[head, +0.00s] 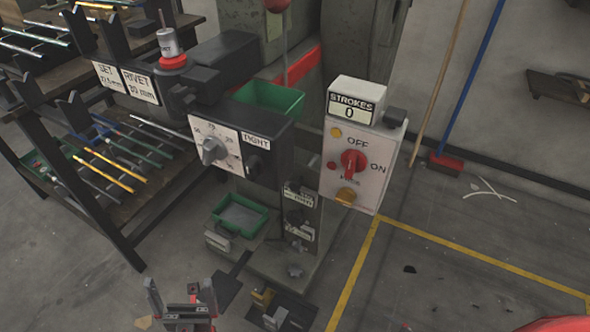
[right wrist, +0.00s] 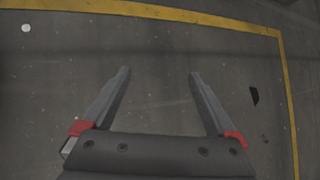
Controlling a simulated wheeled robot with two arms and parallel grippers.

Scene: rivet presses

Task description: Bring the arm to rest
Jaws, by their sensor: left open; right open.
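My left gripper (head: 181,297) shows at the bottom of the head view, pointing up, with its fingers apart and nothing between them. It is in front of the rivet press (head: 285,225). My right gripper (right wrist: 160,82) shows in the right wrist view with its two fingers spread and empty over bare floor. The press has a white switch box (head: 335,185) with a red knob (head: 353,162) between OFF and ON labels, and a counter (head: 352,103) reading STROKES 0. A grey dial (head: 213,150) sits on the front panel.
A dark rack (head: 130,225) with several rods stands at the left. Green bins (head: 240,217) sit on the press. A foot pedal block (head: 275,315) is at its base. A red broom (head: 447,163) leans on the wall. Yellow-lined floor (head: 440,239) at the right is mostly clear.

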